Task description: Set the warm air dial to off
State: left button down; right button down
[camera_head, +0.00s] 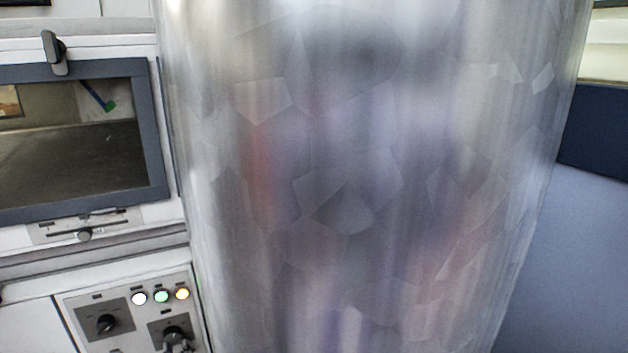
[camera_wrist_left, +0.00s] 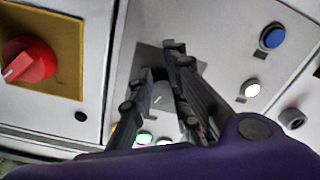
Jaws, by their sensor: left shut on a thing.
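A light panel at the lower left of the head view carries two dark dials, one on the left (camera_head: 108,322) and one on the right (camera_head: 172,332). Their labels are too small to read, so I cannot tell which is the warm air dial. My left gripper (camera_head: 178,346) shows only in part, at the right dial. In the left wrist view, my left gripper (camera_wrist_left: 163,84) has its two fingers on either side of a grey dial (camera_wrist_left: 160,99) with a pale pointer line, shut on it. The fingers hide part of this dial. My right gripper is not in view.
A large shiny metal cylinder (camera_head: 370,180) fills the middle of the head view, close beside the panel. A framed window (camera_head: 70,140) is above the panel. The left wrist view shows a red knob (camera_wrist_left: 28,62) on a yellow plate and a blue button (camera_wrist_left: 272,36).

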pick_arm(q)
jog(key=shift+w+d+r+t, duration=0.3)
jog(key=shift+w+d+r, duration=0.3)
jog(key=shift+w+r, duration=0.2)
jog(key=shift+d+f, duration=0.15)
jog(key=shift+d, duration=0.05)
jog(key=shift+s+d+f+p, duration=0.1)
jog(key=shift+s+d+p, duration=0.25)
jog(key=shift+s, duration=0.05)
jog(key=v, duration=0.1)
jog(key=p+v, duration=0.1)
jog(key=v, duration=0.1)
jog(key=p+v, duration=0.1)
jog(key=v, duration=0.1)
jog(key=shift+s+a+f, duration=0.1)
jog(key=shift+a+f, duration=0.2)
jog(key=shift+f, duration=0.1)
